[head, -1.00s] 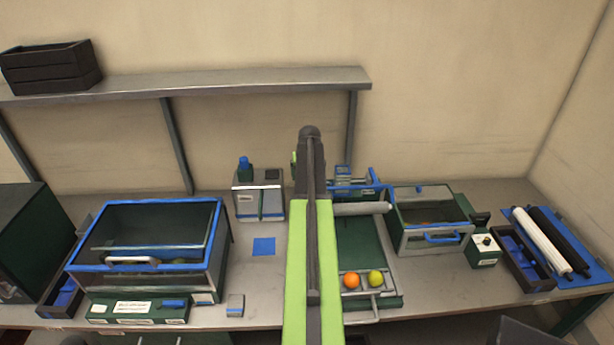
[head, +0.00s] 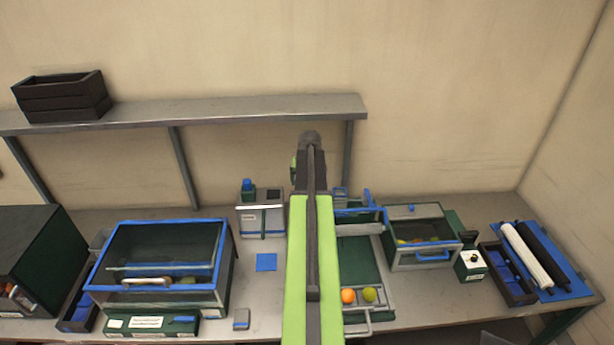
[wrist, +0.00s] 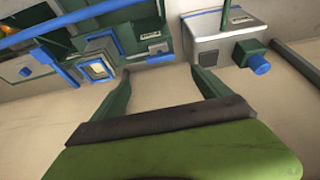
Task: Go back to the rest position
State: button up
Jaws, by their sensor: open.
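My gripper (wrist: 160,78) shows in the wrist view with two dark green fingers spread apart and nothing between them. In the head view my green arm stands up in front of the bench, and the gripper's fingers are hidden behind it. An orange fruit (head: 348,296) and a yellow-green fruit (head: 369,295) lie side by side at the front of a dark green tray (head: 362,262), right of my arm.
A blue-framed glass case (head: 160,226) stands on the left of the bench. A glass-fronted box (head: 421,262) and rollers (head: 526,255) stand on the right. A shelf (head: 230,109) holding a dark crate (head: 62,98) runs along the wall. A blue square (head: 266,262) lies on clear bench.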

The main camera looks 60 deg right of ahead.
jog(key=p+v, duration=0.1)
jog(key=v, duration=0.2)
jog(key=shift+s+a+r+p, duration=0.1)
jog(key=shift+r+p, duration=0.1)
jog(key=shift+p, duration=0.1)
